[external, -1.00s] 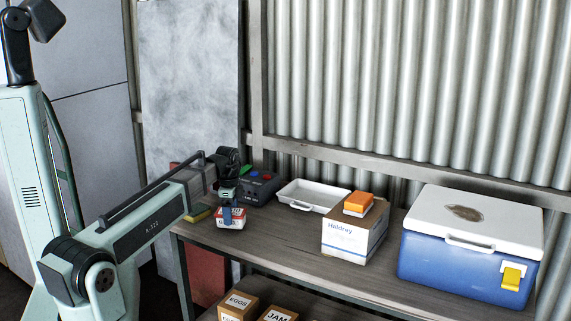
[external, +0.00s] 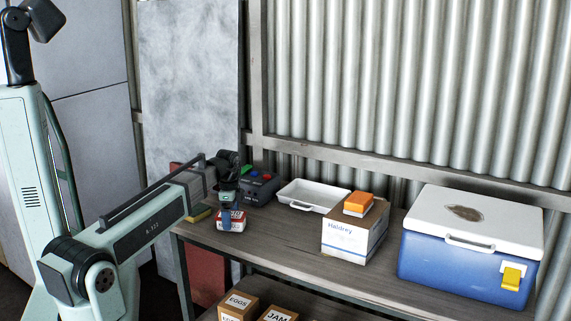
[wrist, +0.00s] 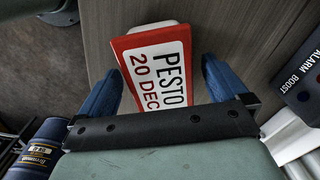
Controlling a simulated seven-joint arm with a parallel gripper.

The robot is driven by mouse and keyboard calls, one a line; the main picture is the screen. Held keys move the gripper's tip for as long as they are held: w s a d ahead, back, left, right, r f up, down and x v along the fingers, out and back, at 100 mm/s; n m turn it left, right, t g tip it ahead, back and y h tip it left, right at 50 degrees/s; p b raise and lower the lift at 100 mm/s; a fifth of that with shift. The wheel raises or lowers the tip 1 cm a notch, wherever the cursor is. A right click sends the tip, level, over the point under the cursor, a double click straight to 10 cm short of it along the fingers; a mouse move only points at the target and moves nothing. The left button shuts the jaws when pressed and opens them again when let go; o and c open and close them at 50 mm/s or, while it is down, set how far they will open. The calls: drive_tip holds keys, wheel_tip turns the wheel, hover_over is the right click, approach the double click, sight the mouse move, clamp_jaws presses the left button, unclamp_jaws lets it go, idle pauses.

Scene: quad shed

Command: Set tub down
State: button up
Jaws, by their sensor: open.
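The tub (external: 238,216) has a red and white label and stands on the wooden bench (external: 290,245) near its left front edge. In the wrist view the tub (wrist: 150,45) shows its lid label, "PESTO 20 DEC". My gripper (external: 227,221) is low over the tub, pointing down. In the wrist view my gripper's (wrist: 160,72) blue fingers are spread, one on each side of the tub, with visible gaps. The near end of the tub is hidden by the gripper's dark crossbar.
A dark control box (external: 260,188) with coloured buttons stands just behind the tub. Bare bench lies between the tub and carton.

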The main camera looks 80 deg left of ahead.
drive_tip(key=shift+r, duration=0.1)
wheel_tip(320, 180, up, 12)
idle(0.7)
drive_tip(key=shift+w, duration=0.1)
idle(0.4)
